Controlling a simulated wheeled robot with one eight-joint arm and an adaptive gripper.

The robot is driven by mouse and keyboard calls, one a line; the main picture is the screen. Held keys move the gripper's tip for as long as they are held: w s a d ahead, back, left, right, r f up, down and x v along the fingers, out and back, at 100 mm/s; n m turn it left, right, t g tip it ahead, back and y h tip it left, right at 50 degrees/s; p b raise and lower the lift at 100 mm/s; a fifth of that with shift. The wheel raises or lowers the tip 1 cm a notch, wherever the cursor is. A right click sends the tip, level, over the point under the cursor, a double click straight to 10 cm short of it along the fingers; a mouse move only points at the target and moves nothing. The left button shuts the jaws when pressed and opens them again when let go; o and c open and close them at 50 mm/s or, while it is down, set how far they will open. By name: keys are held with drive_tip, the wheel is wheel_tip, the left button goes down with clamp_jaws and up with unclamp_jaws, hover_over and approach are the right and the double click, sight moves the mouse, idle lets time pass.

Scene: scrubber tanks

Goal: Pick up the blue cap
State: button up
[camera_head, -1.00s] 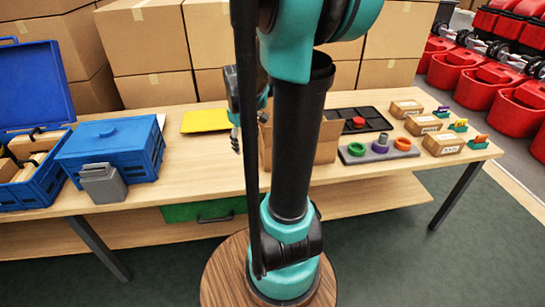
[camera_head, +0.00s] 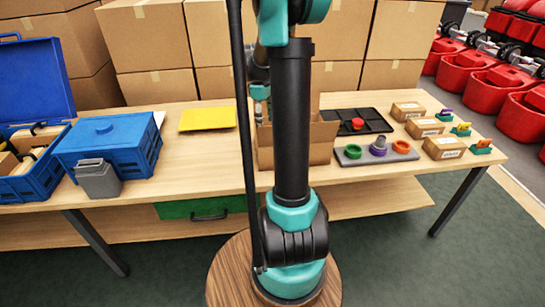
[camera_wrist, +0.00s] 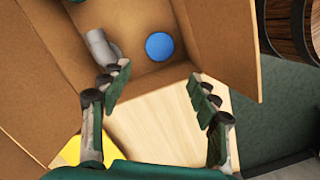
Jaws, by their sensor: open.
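The blue cap (camera_wrist: 160,46) is a round blue disc lying inside an open cardboard box (camera_wrist: 220,40) in the wrist view. A grey cylindrical piece (camera_wrist: 102,47) lies left of it in the box. My gripper (camera_wrist: 160,88) is open and empty, its fingers spread just below the cap in the picture, above the box's near side. In the head view the open box (camera_head: 322,140) stands on the table, partly hidden by my arm. The gripper shows only in part there, above the box's left side. The cap is hidden in the head view.
On the wooden table (camera_head: 205,165) are a blue lidded crate (camera_head: 110,145), a grey bin (camera_head: 98,180), a yellow sheet (camera_head: 208,118), a black tray (camera_head: 375,120) and a grey board with rings (camera_head: 400,157). Small boxes (camera_head: 445,148) stand at the right. A barrel (camera_wrist: 300,25) shows in the wrist view.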

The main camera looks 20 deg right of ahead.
drive_tip(key=f, duration=0.5)
drive_tip(key=s+f, duration=0.1)
drive_tip(key=f, duration=0.4)
drive_tip(key=d+f, duration=0.1)
drive_tip(key=f, duration=0.4)
drive_tip(key=shift+s+d+f, duration=0.1)
drive_tip(key=shift+s+f, duration=0.1)
drive_tip(key=shift+f, duration=0.05)
drive_tip(key=c, duration=0.7)
